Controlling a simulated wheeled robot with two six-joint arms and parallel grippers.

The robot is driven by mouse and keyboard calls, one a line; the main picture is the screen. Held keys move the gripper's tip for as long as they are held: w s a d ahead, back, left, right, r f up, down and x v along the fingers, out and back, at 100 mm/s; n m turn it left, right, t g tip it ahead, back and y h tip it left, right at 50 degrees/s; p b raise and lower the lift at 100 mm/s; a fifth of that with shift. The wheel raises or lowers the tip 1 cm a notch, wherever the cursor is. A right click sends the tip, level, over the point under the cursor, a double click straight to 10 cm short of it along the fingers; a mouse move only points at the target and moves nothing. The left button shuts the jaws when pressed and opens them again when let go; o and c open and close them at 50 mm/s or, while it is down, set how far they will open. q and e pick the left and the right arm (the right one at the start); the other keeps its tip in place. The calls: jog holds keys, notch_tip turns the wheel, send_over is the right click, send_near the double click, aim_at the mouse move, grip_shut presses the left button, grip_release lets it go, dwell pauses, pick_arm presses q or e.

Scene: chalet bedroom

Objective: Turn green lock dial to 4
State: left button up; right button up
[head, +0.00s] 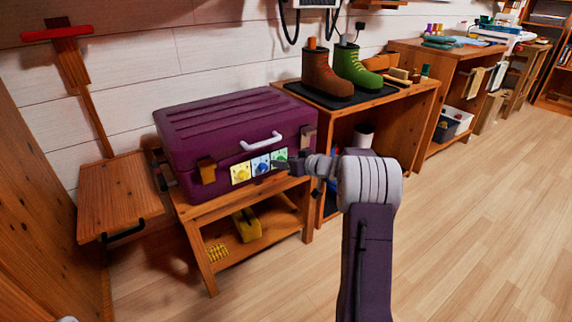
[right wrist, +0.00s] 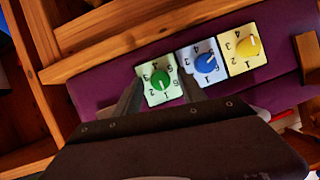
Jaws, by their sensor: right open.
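The green lock dial (head: 279,155) is the rightmost of three dials on the front of a purple chest (head: 217,122). In the right wrist view the green dial (right wrist: 160,81) has a round knob on a pale numbered plate. Its white mark is small, and I cannot read its number for certain. My right gripper (head: 287,163) is open in front of the dial. In the right wrist view its fingers (right wrist: 160,88) stand one on each side of the green knob, apart from it as far as I can see.
A blue dial (right wrist: 205,62) and a yellow dial (right wrist: 247,45) sit beside the green one. The chest has a white handle (head: 262,141) and stands on a wooden stand (head: 258,205). A shelf with boots (head: 327,72) is to the right. The floor at right is clear.

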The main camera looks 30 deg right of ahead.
grip_shut()
